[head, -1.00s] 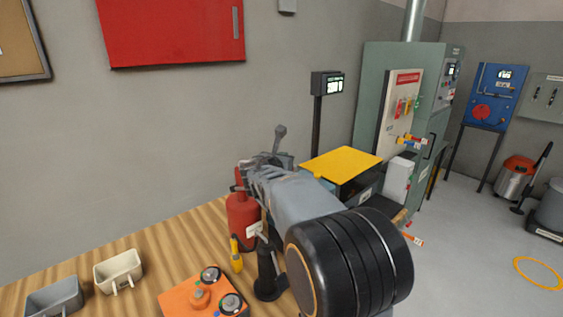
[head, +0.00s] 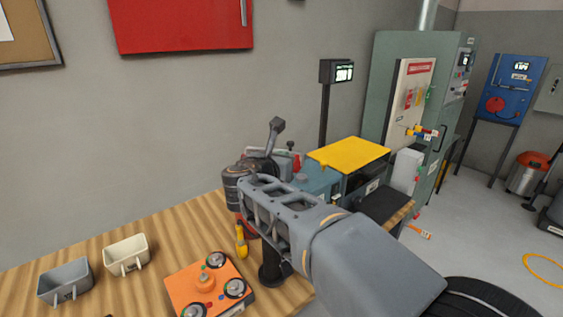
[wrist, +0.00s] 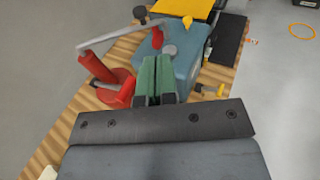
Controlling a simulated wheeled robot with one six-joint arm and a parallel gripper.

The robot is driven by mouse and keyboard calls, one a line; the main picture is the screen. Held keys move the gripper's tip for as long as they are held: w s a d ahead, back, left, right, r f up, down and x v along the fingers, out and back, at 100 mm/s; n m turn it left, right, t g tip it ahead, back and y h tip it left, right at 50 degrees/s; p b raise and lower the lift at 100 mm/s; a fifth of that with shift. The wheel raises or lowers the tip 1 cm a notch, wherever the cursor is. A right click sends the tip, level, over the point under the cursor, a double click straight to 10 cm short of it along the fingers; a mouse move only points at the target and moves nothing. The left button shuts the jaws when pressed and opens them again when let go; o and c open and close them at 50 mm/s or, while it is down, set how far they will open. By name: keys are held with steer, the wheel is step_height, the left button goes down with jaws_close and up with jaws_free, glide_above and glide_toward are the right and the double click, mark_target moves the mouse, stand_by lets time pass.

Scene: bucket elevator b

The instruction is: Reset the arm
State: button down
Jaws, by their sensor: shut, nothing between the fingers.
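My arm reaches in from the lower right of the head view, its grey forearm over the wooden bench (head: 110,250). Its far end is near the middle of that view, where I cannot make out the fingers. In the wrist view my gripper (wrist: 156,70) shows two green fingers side by side, shut with nothing between them. Beyond the fingertips is a blue-grey machine (wrist: 178,72). Left of the fingers is a red stand with a grey lever (wrist: 115,36). I cannot tell the exact gap between the fingers and the machine.
An orange box with round gauges (head: 208,283), a cream bin (head: 127,255) and a grey bin (head: 65,282) are on the bench. A green cabinet (head: 390,75) stands behind.

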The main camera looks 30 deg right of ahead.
steer(key=shift+s+a, duration=0.15)
stand_by(0.5)
steer(key=s+a+f+m+g+y, duration=0.1)
steer(key=s+f+m+g+y, duration=0.15)
steer(key=f+m, duration=0.4)
steer(key=s+a+f+m+g+y, duration=0.2)
steer(key=s+f+m, duration=0.1)
steer(key=f+m, duration=0.3)
steer(key=s+a+f+m+g+y, duration=0.1)
steer(key=s+a+f+m+y, duration=0.6)
steer(key=m, duration=0.6)
steer(key=shift+s+a+y, duration=0.55)
steer(key=shift+s+a, duration=0.45)
steer(key=shift+s, duration=0.05)
